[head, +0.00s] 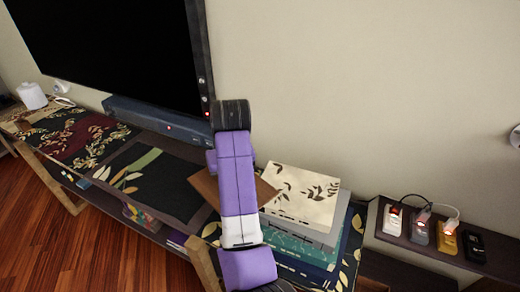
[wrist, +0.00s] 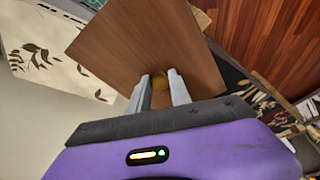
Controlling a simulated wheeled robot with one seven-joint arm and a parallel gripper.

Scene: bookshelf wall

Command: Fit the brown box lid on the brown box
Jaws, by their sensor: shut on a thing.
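My gripper (wrist: 160,92) is shut on the knob, one grey finger on each side. In the head view the lid's corners show on both sides of my purple arm, the left one clearest (head: 205,187). My arm hides the lid's middle and my fingers there. I cannot make out the brown box in either view; it may be hidden behind the lid or my arm.
A stack of patterned boxes, cream (head: 301,194) on top, stands right of my arm. A long low shelf with dark patterned mats (head: 150,180) runs left, below a television (head: 110,50) and a soundbar (head: 150,118). Several charging devices (head: 419,230) sit on a dark shelf at right.

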